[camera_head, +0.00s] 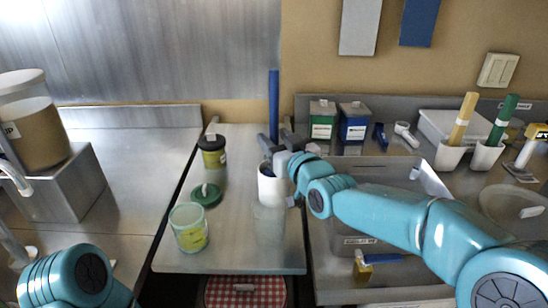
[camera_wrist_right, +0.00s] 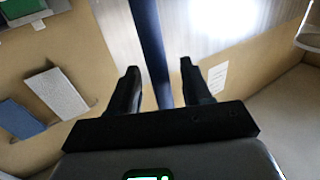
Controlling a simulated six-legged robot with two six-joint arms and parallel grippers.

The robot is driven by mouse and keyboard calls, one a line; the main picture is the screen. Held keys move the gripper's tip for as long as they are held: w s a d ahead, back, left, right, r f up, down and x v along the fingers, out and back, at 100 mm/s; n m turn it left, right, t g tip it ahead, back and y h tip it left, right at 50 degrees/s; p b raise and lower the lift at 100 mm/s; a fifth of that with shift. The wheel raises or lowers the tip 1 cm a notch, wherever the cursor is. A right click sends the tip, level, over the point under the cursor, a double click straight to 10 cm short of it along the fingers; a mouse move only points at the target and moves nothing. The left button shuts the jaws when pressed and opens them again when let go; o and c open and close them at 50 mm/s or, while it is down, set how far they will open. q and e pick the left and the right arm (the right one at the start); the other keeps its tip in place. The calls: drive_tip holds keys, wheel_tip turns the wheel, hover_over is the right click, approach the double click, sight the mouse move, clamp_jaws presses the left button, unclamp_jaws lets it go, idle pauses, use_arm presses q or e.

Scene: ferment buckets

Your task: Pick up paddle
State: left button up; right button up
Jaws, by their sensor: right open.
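The paddle (camera_head: 273,100) is a blue upright shaft standing in a white cylindrical holder (camera_head: 272,188) on the middle steel table; its lower end is hidden inside. My right gripper (camera_head: 274,143) is just above the holder's rim with its fingers around the shaft. In the right wrist view the shaft (camera_wrist_right: 150,45) passes between the two open fingers (camera_wrist_right: 160,82), with a gap beside it; the jaws are not closed on it. My left arm shows at the lower left, but its gripper is out of view.
A dark-lidded jar (camera_head: 212,153), a green lid (camera_head: 206,194) and an open pale green jar (camera_head: 189,228) stand left of the holder. A clear cup (camera_head: 269,225) stands in front. Green and blue boxes (camera_head: 353,125) are behind right.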

drive_tip(key=shift+w+a, duration=0.25)
drive_tip(key=shift+w, duration=0.3)
drive_tip(key=shift+s, duration=0.15)
drive_tip(key=shift+c, duration=0.7)
clamp_jaws()
drive_tip(key=shift+r, duration=0.1)
